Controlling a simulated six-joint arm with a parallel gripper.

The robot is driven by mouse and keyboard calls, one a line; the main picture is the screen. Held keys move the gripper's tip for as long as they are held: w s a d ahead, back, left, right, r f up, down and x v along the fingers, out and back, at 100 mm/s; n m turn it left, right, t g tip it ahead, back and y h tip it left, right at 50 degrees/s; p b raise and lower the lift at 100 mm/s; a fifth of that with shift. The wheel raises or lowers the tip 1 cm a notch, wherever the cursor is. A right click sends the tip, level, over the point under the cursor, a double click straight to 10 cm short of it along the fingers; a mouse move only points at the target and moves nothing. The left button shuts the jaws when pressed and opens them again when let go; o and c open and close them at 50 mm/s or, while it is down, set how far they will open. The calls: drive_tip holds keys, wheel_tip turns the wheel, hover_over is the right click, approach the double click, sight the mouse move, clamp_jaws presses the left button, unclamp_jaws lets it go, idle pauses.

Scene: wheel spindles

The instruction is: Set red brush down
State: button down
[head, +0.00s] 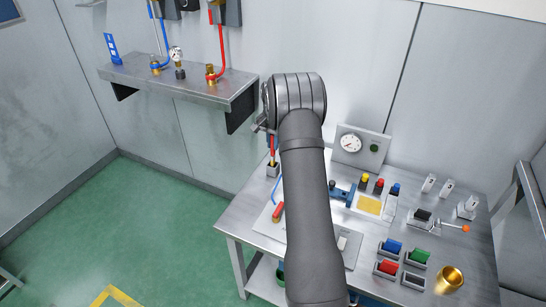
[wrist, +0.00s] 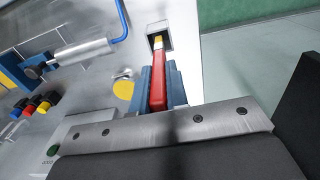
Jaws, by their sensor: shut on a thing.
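The red brush (head: 272,145) is upright at the left back of the workbench, with a yellow-brass lower end. My gripper (head: 264,125) is shut on its red handle, partly hidden by my arm in the head view. In the wrist view, the blue fingertips (wrist: 159,92) flank the red brush (wrist: 158,82). Its yellowish tip is at the opening of a small square grey holder (wrist: 159,36), which also shows in the head view (head: 272,170). I cannot tell how deep the tip sits in it.
A red-handled item (head: 278,211) lies on a pale board in front of the holder. A wall shelf (head: 180,82) is at the upper left.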

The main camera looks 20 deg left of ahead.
drive_tip(key=shift+f, duration=2.2)
drive_tip(key=shift+f, duration=0.1)
drive_tip(key=c, duration=1.4)
unclamp_jaws()
wheel_tip(320, 180, up, 12)
drive_tip(key=shift+r, duration=0.15)
wheel_tip(320, 180, down, 12)
drive_tip(key=shift+f, duration=0.2)
drive_tip(key=shift+r, duration=1.9)
